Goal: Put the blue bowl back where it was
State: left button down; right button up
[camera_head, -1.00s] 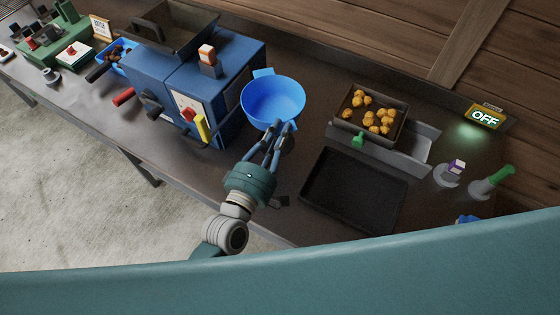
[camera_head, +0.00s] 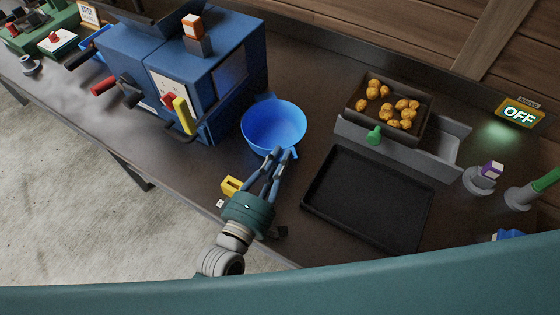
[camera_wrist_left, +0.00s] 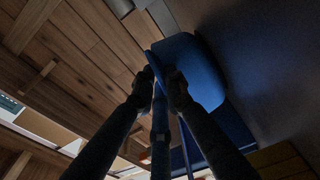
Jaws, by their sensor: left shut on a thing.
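The blue bowl (camera_head: 273,122) is to the right of the blue machine, near its lower right corner. Its open side faces up and it looks empty. My left gripper (camera_head: 280,154) is shut on the near rim of the bowl, its arm coming in from below. The left wrist view shows the fingers (camera_wrist_left: 160,78) closed at the edge of the bowl (camera_wrist_left: 192,68). I cannot tell whether the bowl touches the bench or hangs just above it. My right gripper is not in view.
The blue machine (camera_head: 164,68), with red and yellow handles, stands left. A black tray (camera_head: 367,198) lies right of my gripper. Behind it is a box (camera_head: 418,124) of brown nuggets. A small yellow block (camera_head: 231,185) is left of my gripper. Bench behind the bowl is clear.

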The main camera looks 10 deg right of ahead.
pick_arm(q)
jog(key=shift+w+r, duration=0.1)
jog(key=c, duration=1.8)
grip_release()
jog(key=shift+f, duration=0.2)
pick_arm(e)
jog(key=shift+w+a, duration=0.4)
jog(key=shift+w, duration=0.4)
pick_arm(q)
jog(key=shift+r, duration=0.1)
jog(key=shift+s+r, duration=0.2)
jog(key=b+v, duration=0.1)
jog(key=v, duration=0.9)
jog(key=shift+s+a+f, duration=0.2)
jog(key=shift+s, duration=0.05)
jog(key=shift+s+a+r, duration=0.1)
jog(key=shift+s+a, duration=0.25)
jog(key=shift+s, duration=0.15)
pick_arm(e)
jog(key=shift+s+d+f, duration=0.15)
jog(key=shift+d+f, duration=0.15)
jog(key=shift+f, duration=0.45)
